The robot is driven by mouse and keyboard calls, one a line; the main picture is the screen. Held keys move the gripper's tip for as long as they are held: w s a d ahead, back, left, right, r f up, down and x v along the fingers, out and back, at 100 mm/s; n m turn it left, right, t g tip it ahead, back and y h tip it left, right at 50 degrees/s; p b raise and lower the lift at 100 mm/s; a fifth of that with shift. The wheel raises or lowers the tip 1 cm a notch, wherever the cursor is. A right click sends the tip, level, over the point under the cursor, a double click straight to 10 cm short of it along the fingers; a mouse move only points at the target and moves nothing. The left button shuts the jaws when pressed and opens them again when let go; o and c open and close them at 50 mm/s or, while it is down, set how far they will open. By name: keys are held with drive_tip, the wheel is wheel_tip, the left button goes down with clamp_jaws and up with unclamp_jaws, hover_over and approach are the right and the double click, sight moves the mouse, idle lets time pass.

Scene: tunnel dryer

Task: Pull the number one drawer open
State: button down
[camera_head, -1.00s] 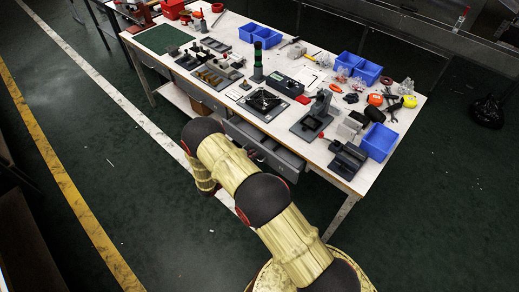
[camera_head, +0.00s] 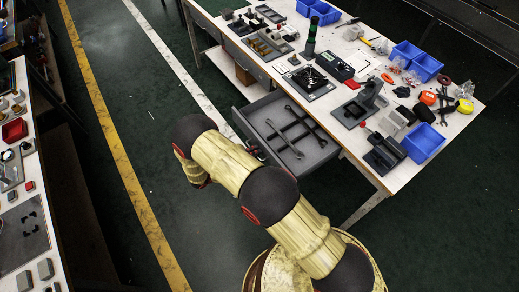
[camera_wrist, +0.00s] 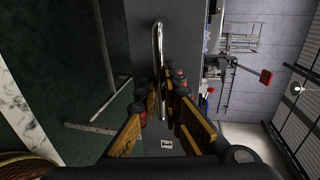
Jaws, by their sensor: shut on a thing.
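The grey drawer (camera_head: 318,154) under the workbench stands well out from the bench in the head view. Several dark wrenches (camera_head: 292,126) lie in it. In the wrist view the drawer's grey front (camera_wrist: 186,35) bears a long, shiny bar handle (camera_wrist: 158,48). My gripper (camera_wrist: 164,96) is shut on this handle, with its fingers on both sides of the bar. A small pale label (camera_wrist: 166,144) shows on the front below the fingers; I cannot read its number. In the head view my arm hides most of the gripper and the handle.
The workbench (camera_head: 350,160) carries blue bins (camera_head: 422,142), a green-and-black cylinder (camera_head: 311,38), fixtures and tools. Another bench (camera_head: 62,262) with parts stands at the left edge. Green floor with a yellow line (camera_head: 110,135) lies clear between them.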

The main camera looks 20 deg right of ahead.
drive_tip(key=shift+a+f, duration=0.1)
drive_tip(key=c, duration=2.3)
unclamp_jaws()
drive_tip(key=shift+a, duration=0.1)
drive_tip(key=v, duration=1.2)
